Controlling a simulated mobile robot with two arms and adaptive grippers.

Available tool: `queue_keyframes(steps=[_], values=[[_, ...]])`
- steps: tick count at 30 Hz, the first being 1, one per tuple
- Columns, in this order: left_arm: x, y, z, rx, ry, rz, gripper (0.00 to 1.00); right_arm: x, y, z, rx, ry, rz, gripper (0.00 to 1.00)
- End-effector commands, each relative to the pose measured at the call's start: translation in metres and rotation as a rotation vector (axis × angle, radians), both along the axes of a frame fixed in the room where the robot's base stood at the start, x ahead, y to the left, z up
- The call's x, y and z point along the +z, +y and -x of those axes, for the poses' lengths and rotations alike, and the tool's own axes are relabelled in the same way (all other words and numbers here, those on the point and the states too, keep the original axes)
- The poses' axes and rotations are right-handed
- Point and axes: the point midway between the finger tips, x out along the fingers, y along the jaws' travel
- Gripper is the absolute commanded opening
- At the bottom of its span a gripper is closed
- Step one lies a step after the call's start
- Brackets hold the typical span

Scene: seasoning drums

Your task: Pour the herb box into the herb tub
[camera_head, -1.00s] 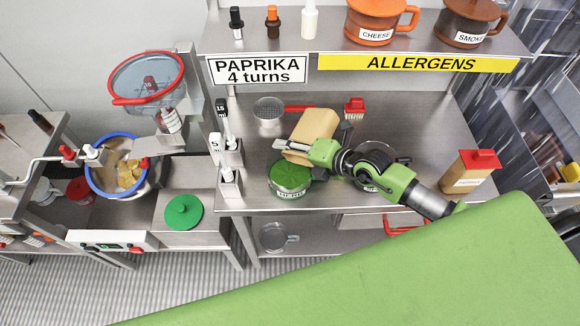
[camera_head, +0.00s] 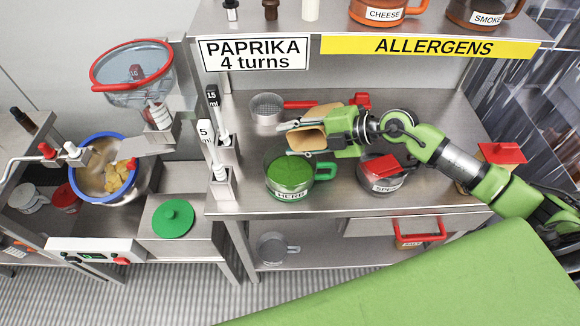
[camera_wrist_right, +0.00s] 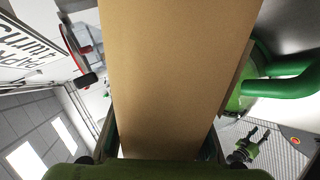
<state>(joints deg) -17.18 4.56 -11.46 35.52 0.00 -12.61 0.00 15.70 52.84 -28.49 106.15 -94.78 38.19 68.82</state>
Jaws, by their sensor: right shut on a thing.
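My right gripper (camera_head: 322,138) is shut on the tan herb box (camera_head: 308,139) and holds it tilted on its side, just above and behind the herb tub. One end of the box faces the front left. In the right wrist view the box (camera_wrist_right: 175,70) fills the middle, and the tub's green handle (camera_wrist_right: 280,82) is at right. My left gripper (camera_wrist_right: 247,147) shows there at lower right, fingers apart, empty.
A strainer (camera_head: 266,109) lies behind, and measuring spoons in holders (camera_head: 223,180) stand at left. A red-topped box (camera_head: 502,153) is at far right. The upper shelf (camera_head: 420,22) overhangs the back.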

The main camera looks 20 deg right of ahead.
Motion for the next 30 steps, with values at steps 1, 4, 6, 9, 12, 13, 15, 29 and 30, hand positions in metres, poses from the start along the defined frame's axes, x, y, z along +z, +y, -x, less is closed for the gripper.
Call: queue_keyframes(steps=[1,4,6,9,12,13,15,29,30], values=[[-0.005,0.000,0.000,0.000,0.000,0.000,0.40,-0.002,-0.003,-0.003,-0.002,0.015,-0.017,0.04],[-0.010,0.000,0.000,0.000,0.000,0.000,0.40,-0.003,-0.008,-0.008,-0.002,0.053,-0.057,0.04],[-0.007,0.000,0.000,0.000,0.000,0.000,0.40,-0.001,-0.008,-0.009,-0.002,0.089,-0.092,0.04],[-0.007,0.000,0.000,0.000,0.000,0.000,0.40,-0.002,-0.009,-0.010,-0.002,0.143,-0.148,0.04],[0.002,0.000,0.000,0.000,0.000,0.000,0.40,0.006,-0.011,-0.011,-0.002,0.200,-0.208,0.04],[0.004,0.000,0.000,0.000,0.000,0.000,0.40,0.008,-0.011,-0.011,-0.002,0.216,-0.226,0.04],[0.009,0.000,0.000,0.000,0.000,0.000,0.40,0.014,-0.012,-0.012,-0.003,0.260,-0.270,0.04],[-0.007,0.000,0.000,0.000,-0.001,0.000,0.40,0.012,-0.026,-0.027,-0.005,0.545,-0.569,0.04],[-0.011,0.000,0.000,0.000,0.000,0.000,0.40,0.010,-0.029,-0.029,-0.005,0.565,-0.591,0.04]])
